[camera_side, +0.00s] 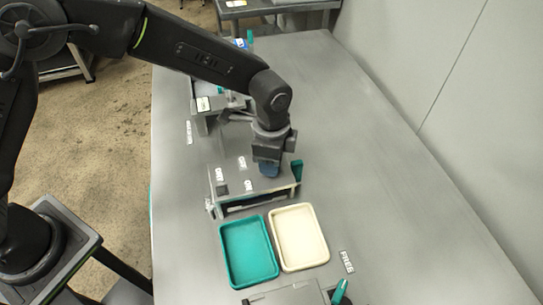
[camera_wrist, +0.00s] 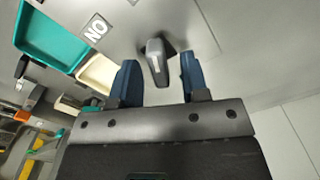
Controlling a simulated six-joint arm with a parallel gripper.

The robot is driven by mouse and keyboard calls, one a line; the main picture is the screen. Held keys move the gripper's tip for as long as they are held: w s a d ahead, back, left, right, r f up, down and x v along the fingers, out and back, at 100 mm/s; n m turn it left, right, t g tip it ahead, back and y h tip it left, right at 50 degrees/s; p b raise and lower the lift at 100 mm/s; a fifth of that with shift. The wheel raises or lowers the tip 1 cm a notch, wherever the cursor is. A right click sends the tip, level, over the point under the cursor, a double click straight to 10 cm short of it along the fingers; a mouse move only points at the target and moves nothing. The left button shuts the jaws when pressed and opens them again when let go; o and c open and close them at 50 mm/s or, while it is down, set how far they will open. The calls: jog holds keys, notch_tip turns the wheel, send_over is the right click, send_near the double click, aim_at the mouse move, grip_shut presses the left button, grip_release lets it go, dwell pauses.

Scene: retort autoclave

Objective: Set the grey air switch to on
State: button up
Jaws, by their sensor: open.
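A grey lever (camera_wrist: 156,52), which looks like the air switch, stands up from the panel in the wrist view. It is between the two blue fingers of my gripper (camera_wrist: 158,64), with a visible gap on each side. My gripper is open and points down over the right part of the grey control panel (camera_side: 232,173) in the side view, where its fingers (camera_side: 268,170) hide the lever. An ON label (camera_wrist: 96,28) lies left of the lever in the wrist view. The panel's OFF and ON labels (camera_side: 248,184) show in the side view. Which way the lever is tilted I cannot tell.
A dark knob (camera_side: 222,188) sits on the panel's left part. A teal tray (camera_side: 248,252) and a cream tray (camera_side: 299,238) lie in front of the panel. A grey box with a teal handle (camera_side: 340,292) is at the front edge.

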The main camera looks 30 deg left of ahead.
jog(key=shift+c, duration=0.4)
grip_shut()
jog(key=shift+n, duration=0.4)
jog(key=n, duration=0.4)
jog(key=shift+w+n, duration=0.1)
jog(key=shift+n, duration=0.2)
jog(key=n, duration=0.5)
jog(key=shift+a+n, duration=0.15)
jog(key=shift+n, duration=0.15)
jog(key=shift+o, duration=0.4)
grip_release()
